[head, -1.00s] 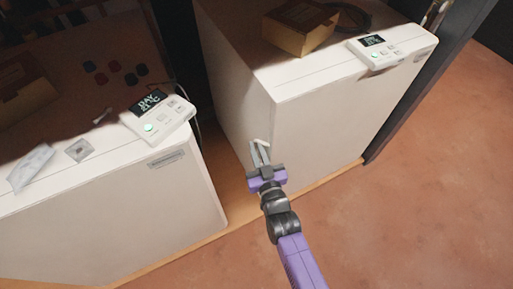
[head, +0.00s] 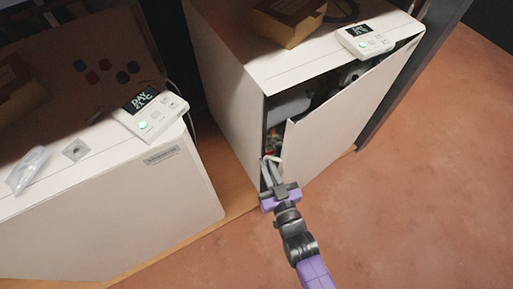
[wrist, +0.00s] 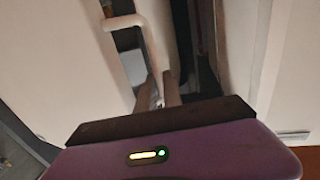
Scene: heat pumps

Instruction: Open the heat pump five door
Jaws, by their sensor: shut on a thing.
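The right heat pump (head: 225,85) is a white box, and its front door (head: 335,125) stands partly open, swung out on the left side. Dark inner parts show through the gap. My gripper (head: 268,168) is at the door's free left edge, shut on the pale door handle (wrist: 123,22). In the wrist view my gripper's fingers (wrist: 159,95) close around the lower end of that handle, with a dark gap beside it. No number on the unit can be read.
A second white heat pump (head: 110,210) with a closed front stands at the left. White control panels (head: 150,112) (head: 366,40) and a brown box (head: 290,22) lie on the tops. A dark post (head: 410,80) stands at the right. The reddish floor (head: 430,190) in front is clear.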

